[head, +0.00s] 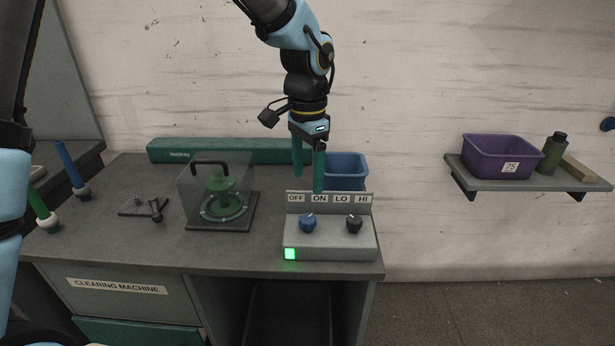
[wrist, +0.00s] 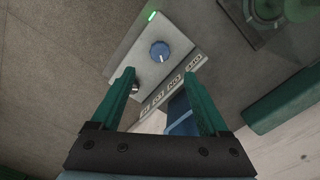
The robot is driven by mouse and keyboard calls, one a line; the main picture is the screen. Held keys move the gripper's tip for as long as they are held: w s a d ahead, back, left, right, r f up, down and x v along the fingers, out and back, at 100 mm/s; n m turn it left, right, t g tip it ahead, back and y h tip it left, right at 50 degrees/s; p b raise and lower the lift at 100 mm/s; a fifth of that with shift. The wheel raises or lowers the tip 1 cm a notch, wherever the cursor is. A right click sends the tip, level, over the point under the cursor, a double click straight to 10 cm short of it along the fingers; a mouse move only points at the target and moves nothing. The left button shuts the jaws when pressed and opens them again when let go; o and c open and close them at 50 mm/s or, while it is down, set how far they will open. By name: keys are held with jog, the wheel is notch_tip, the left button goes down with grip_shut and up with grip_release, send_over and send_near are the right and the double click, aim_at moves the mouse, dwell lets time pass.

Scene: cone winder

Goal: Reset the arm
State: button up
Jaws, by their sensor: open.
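My gripper (head: 309,172) hangs from my arm with its green fingers pointing down, above the back edge of the grey control box (head: 330,240). It is open and empty. In the wrist view my gripper (wrist: 162,100) has its two fingers apart, with the control box (wrist: 140,52) beyond them. The box has a blue knob (head: 308,223), a black knob (head: 354,223) and a lit green lamp (head: 290,254). Its back plate reads OFF, ON, LO, HI. The blue knob also shows in the wrist view (wrist: 160,51).
A clear guard with a black handle (head: 210,164) covers a green spindle. Behind are a long teal case (head: 230,151) and a blue bin (head: 346,166). A small lever plate (head: 143,207) lies at left. A wall shelf (head: 530,180) holds a purple bin (head: 497,157).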

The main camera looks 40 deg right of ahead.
jog(key=shift+w, duration=0.1)
jog(key=w+a+n, duration=0.4)
jog(key=w+a, duration=0.1)
jog(key=a, duration=0.5)
jog(key=w+a+n, duration=0.4)
jog(key=w+a, duration=0.2)
jog(key=a, duration=0.3)
jog(key=s+a+n+t, duration=0.1)
jog(key=a+n, duration=0.8)
jog(key=a, duration=1.3)
jog(key=shift+s+f+n+t, duration=0.3)
jog(key=shift+s+n, duration=0.1)
jog(key=shift+s, duration=0.25)
jog(key=shift+a, duration=0.1)
